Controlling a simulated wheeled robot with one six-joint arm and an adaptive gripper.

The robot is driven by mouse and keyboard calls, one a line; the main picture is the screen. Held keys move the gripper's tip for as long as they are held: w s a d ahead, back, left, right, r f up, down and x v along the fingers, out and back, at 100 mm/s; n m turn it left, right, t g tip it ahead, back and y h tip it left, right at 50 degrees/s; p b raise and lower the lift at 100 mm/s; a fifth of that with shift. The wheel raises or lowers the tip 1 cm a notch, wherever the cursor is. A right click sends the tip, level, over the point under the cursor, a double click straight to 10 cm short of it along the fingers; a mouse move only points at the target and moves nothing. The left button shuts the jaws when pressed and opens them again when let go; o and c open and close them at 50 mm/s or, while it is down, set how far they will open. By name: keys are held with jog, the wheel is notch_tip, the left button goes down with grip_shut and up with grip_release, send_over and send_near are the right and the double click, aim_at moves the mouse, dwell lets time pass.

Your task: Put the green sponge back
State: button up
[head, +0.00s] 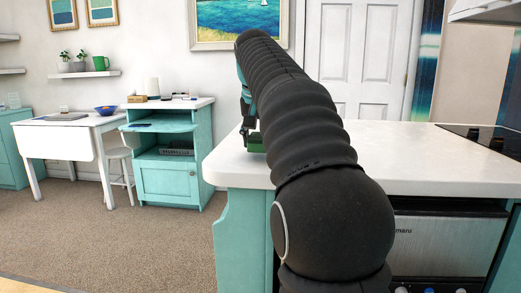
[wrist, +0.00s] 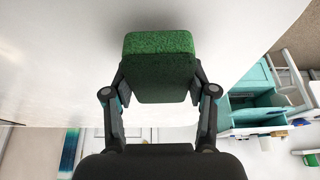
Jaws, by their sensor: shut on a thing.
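The green sponge (wrist: 160,62) is a rough-textured green block between the two fingers of my gripper (wrist: 159,88) in the wrist view. My gripper is shut on it from both sides. In the head view only a small green part of the sponge (head: 256,146) shows, with my gripper (head: 248,124) above it, mostly hidden behind my black arm. The sponge is at or just over the left end of the white countertop (head: 228,163). I cannot tell whether it touches the surface.
A black cooktop (head: 485,137) is at the counter's right end. Across the carpet stand a teal cabinet (head: 172,181) and a white table (head: 55,141) with a blue bowl (head: 106,110). My arm hides the counter's middle; its left end looks mostly clear.

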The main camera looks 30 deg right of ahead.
jog(key=shift+f, duration=1.1)
jog(key=shift+f, duration=0.2)
jog(key=o, duration=0.8)
jog(key=shift+r, duration=0.1)
